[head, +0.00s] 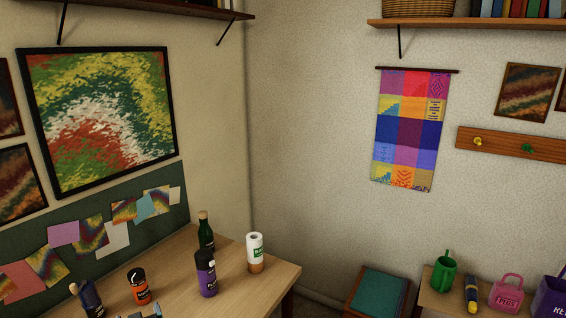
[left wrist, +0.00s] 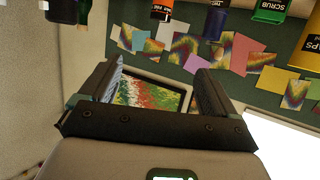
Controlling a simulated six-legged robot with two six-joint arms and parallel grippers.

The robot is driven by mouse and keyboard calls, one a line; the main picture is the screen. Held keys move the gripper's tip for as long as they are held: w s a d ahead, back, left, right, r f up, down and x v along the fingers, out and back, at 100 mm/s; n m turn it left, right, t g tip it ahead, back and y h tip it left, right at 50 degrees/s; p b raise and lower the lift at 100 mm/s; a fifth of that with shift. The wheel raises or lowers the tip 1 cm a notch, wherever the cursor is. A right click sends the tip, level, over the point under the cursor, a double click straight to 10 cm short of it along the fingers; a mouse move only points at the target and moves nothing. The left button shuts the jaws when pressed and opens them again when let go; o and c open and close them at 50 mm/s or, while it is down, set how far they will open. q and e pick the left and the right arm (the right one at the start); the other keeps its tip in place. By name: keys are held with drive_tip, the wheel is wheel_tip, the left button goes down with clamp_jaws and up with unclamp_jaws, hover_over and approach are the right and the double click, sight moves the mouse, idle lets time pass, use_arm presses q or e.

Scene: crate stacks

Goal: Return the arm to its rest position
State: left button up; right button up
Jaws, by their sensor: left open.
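My left gripper (left wrist: 158,74) shows in the left wrist view. Its two dark fingers stand well apart, with nothing between them. The wrist picture is upside down, with bottles and the pinboard at its top. Behind the fingers, apart from them, is the framed colourful painting (left wrist: 150,98). Neither arm nor gripper shows in the head view. My right gripper is not in either view.
A wooden table (head: 275,281) at the lower left bears a purple bottle (head: 206,277), a dark green bottle (head: 205,233), a white roll (head: 254,248) and an orange jar (head: 139,287). A low bench (head: 433,297) at right holds a green can (head: 444,276) and a pink bag (head: 507,295).

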use_arm(q)
drive_tip(key=s+d+f+m+g+h, duration=0.2)
drive_tip(key=s+d+f+h, duration=0.25)
drive_tip(key=d+f, duration=0.3)
drive_tip(key=s+d+f+m+g+h, duration=0.1)
drive_tip(key=s+d+f+g+h, duration=0.15)
drive_tip(key=s+d+f, duration=0.45)
drive_tip(key=s+d+f+m+g+h, duration=0.1)
drive_tip(key=s+d+f+g+h, duration=0.1)
drive_tip(key=s+d, duration=0.35)
drive_tip(key=s+d+f+g+h, duration=0.1)
drive_tip(key=s+d+f+g, duration=0.15)
drive_tip(key=s, duration=0.65)
drive_tip(key=s+d+f+m+g+h, duration=0.1)
drive_tip(key=s+d+g+h, duration=0.15)
drive_tip(key=s+d, duration=0.4)
wheel_tip(320, 180, down, 17)
drive_tip(key=a+b, duration=0.1)
drive_tip(key=b, duration=1.6)
drive_tip(key=shift+s+f+y, duration=0.15)
drive_tip(key=shift+s+y, duration=0.2)
drive_tip(key=shift+a, duration=0.1)
drive_tip(key=c, duration=0.8)
drive_tip(key=shift+c, duration=0.5)
drive_tip(key=shift+s+a, duration=0.1)
drive_tip(key=shift+a, duration=0.05)
